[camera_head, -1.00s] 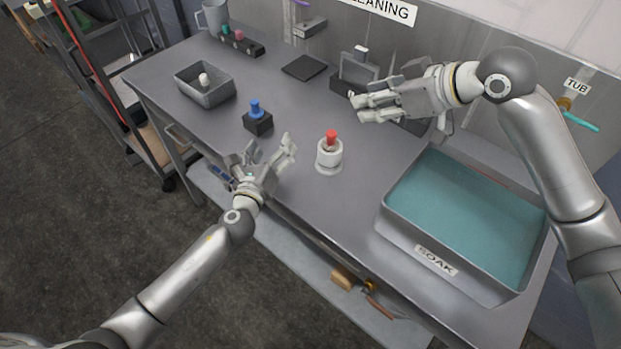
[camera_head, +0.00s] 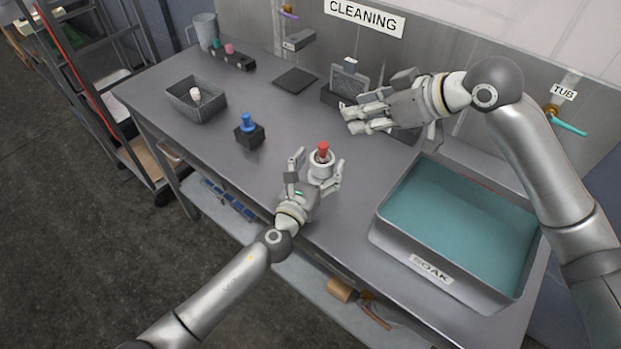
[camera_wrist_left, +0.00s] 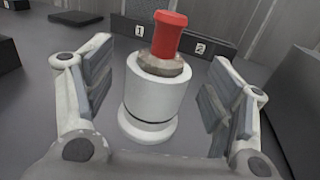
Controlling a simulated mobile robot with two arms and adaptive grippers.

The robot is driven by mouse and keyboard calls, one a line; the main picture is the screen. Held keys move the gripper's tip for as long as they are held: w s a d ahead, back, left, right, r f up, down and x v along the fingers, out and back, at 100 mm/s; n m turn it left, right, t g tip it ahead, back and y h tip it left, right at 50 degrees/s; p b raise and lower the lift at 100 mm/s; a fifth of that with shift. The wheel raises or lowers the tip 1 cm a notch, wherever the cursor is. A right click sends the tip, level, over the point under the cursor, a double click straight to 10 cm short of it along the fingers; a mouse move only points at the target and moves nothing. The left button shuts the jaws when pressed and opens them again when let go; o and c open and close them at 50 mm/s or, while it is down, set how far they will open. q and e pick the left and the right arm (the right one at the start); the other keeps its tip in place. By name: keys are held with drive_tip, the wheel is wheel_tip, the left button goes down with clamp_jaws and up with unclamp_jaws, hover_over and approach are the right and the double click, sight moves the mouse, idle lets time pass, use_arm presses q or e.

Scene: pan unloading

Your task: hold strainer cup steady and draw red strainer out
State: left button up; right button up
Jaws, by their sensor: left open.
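The strainer cup (camera_head: 320,168) is a white round cup standing upright on the grey table. The red strainer (camera_head: 323,151) sits in it, its red handle sticking up from the top. My left gripper (camera_head: 318,169) is open with its fingers on either side of the cup. In the left wrist view the cup (camera_wrist_left: 152,98) stands between the two open fingers, with a gap on each side, and the red handle (camera_wrist_left: 169,34) rises above a brownish collar. My right gripper (camera_head: 347,119) is above the table, up and right of the cup, with its fingers apart and nothing between them.
A blue-handled piece in a black block (camera_head: 249,134) stands left of the cup. A grey bin (camera_head: 180,108) with a white-topped item is farther left. The soak tub (camera_head: 385,252) with teal liquid stands at right. A dark flat pad (camera_head: 295,80) lies behind.

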use_arm(q)
drive_tip(key=shift+x, duration=1.1)
drive_tip(key=shift+c, duration=0.3)
